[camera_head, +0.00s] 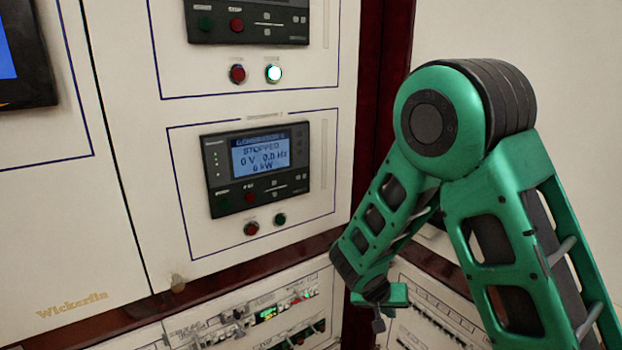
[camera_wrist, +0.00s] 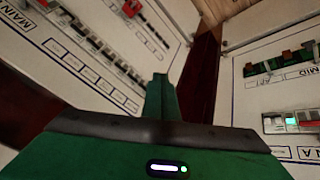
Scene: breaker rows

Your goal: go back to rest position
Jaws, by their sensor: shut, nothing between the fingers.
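My gripper (camera_head: 380,318) hangs at the end of my green arm, low in the head view, in front of the inner corner between two breaker panels. In the wrist view my gripper's green fingers (camera_wrist: 160,98) are together, with nothing between them. They point toward the dark red post and appear apart from the panels. The arm is bent, with its elbow high at the right of the head view.
The left breaker panel (camera_head: 290,318) has rows of switches and a small green display. Another breaker panel (camera_head: 435,325) stands to the right, partly behind my arm. Above, a controller screen (camera_head: 261,157) reads STOPPED, 0 V. A dark red post (camera_head: 384,110) separates the cabinets.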

